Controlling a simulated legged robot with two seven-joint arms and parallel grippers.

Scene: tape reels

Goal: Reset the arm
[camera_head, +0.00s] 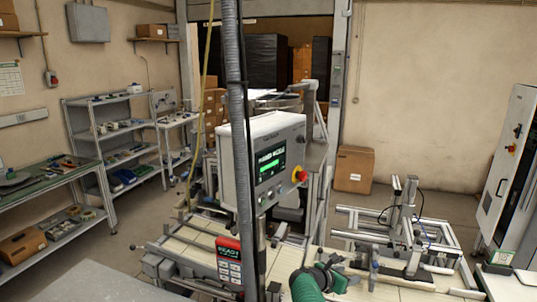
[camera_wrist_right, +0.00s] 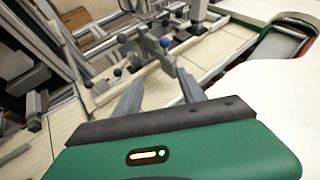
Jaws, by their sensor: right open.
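My right gripper (camera_head: 340,279) comes in at the bottom middle of the head view, with its green wrist below the control box. In the right wrist view the two grey fingers of this gripper (camera_wrist_right: 160,88) stand apart with nothing between them. They are over or near a pale slatted conveyor (camera_wrist_right: 225,47) and a metal fixture with dark and blue knobs (camera_wrist_right: 160,48). I cannot tell how far above them they are. My left gripper is not in view.
A control box (camera_head: 265,160) with a green screen and red button stands on the machine, behind a grey vertical conduit (camera_head: 236,100). Metal frames (camera_head: 405,225) stand at right. Shelves (camera_head: 115,130) and a workbench (camera_head: 50,185) line the left. A cardboard box (camera_head: 354,169) sits by the back wall.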

